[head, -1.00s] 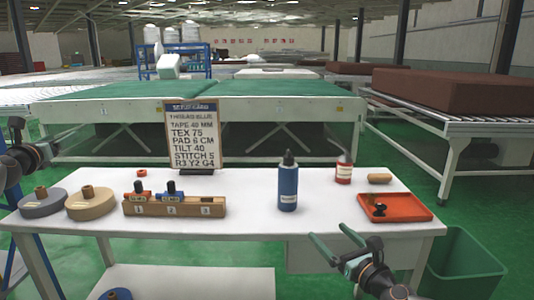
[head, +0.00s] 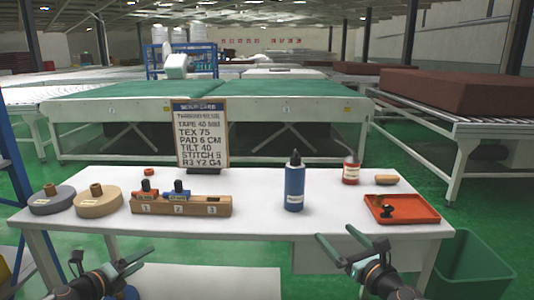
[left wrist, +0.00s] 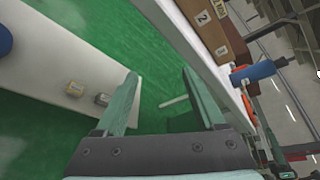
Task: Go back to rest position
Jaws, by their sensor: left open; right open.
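My left gripper (head: 147,258) is open and empty at the lower left of the head view, in front of the white table's (head: 262,215) near edge. In the left wrist view its two green fingers (left wrist: 158,76) are apart, with green floor between them. My right gripper (head: 335,238) is open and empty at the lower right, in front of the near edge, below the orange tray (head: 420,207). On the table stand a wooden holder (head: 195,208) with numbered slots and red and blue pieces, and a blue bottle (head: 294,185).
A grey spool (head: 50,203) and a tan spool (head: 97,205) lie at the table's left. A sign board (head: 201,133) stands at the back. A red jar (head: 351,172) and wooden piece (head: 386,180) are at the right. A green bin (head: 472,265) stands right of the table.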

